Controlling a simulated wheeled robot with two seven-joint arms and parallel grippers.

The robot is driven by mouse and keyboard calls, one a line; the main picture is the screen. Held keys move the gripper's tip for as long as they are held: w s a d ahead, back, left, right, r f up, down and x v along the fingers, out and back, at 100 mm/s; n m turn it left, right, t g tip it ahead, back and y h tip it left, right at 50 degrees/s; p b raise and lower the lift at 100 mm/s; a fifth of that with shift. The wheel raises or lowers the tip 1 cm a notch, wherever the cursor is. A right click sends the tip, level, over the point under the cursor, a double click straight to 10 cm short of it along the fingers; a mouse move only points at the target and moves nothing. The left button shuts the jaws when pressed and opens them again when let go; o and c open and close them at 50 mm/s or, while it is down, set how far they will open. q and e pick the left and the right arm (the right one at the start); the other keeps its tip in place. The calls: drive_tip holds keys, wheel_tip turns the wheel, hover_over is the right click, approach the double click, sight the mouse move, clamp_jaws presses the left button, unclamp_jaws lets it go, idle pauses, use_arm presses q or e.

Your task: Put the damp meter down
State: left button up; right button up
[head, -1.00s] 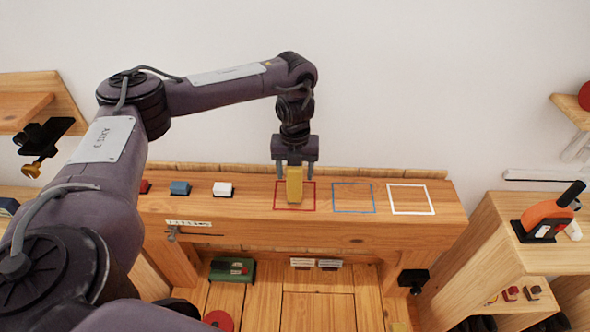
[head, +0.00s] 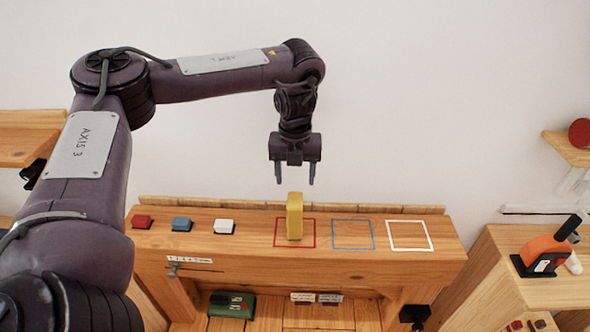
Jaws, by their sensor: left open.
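The damp meter appears to be the yellow upright block (head: 295,216). It stands on the wooden bench (head: 350,262) within the red square outline (head: 279,245). My left gripper (head: 295,183) is open and empty, just above the yellow block, with its fingers pointing down and apart from it. My right gripper is not in view.
Blue (head: 353,248) and white (head: 410,249) outlines to the right are empty. An orange tool (head: 545,252) stands on the right-hand shelf. A green box (head: 232,304) lies below.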

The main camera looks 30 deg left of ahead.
use_arm(q)
drive_tip(key=shift+r, duration=0.25)
